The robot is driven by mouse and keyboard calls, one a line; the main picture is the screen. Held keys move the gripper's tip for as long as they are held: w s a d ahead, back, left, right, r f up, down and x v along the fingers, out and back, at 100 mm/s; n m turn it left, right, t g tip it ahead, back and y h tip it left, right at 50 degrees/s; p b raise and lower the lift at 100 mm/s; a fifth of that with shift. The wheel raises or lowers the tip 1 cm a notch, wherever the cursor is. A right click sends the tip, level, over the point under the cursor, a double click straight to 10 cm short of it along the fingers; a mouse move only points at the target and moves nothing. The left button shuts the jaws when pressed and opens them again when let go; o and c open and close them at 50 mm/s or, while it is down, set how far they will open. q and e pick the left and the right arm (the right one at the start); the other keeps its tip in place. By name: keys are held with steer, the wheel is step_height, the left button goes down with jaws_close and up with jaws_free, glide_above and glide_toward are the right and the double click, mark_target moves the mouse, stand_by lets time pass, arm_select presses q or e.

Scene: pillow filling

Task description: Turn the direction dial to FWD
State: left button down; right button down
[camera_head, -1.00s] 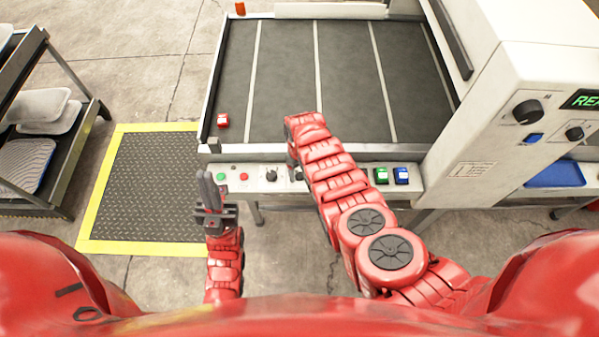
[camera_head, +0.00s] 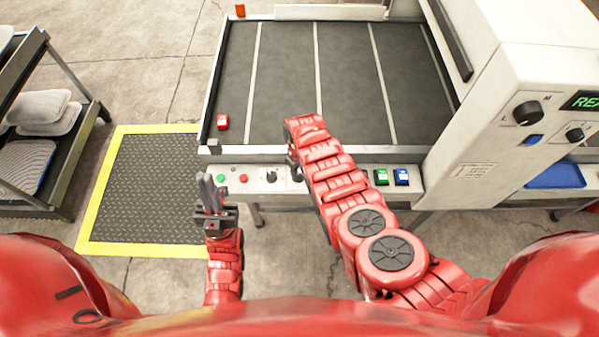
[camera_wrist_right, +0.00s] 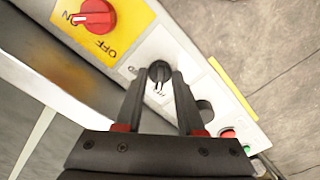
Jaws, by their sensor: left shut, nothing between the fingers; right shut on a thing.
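The direction dial (camera_wrist_right: 159,72) is a small black knob on the white control panel (camera_wrist_right: 180,62), with small lettering beside it that I cannot read clearly. My right gripper (camera_wrist_right: 160,77) has its two fingers on either side of this knob and is shut on it. Which way the dial points is unclear. In the head view, my right forearm hides the right gripper's fingertips and most of the dial. My left gripper (camera_head: 208,190) is shut and empty, in front of the panel's left end, apart from it.
A second black knob (camera_head: 271,176), a red button (camera_head: 243,178) and a green button (camera_head: 221,177) line the panel. A red rotary switch (camera_wrist_right: 97,15) sits on a yellow ON/OFF plate.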

steer(key=shift+m, duration=0.3)
steer(key=m, duration=0.3)
steer(key=shift+m, duration=2)
steer(key=m+b, duration=0.1)
steer(key=m, duration=0.2)
steer(key=shift+m, duration=0.4)
steer(key=m+b, duration=0.1)
steer(key=m, duration=0.2)
steer(key=shift+b, duration=0.4)
steer(key=shift+m, duration=0.7)
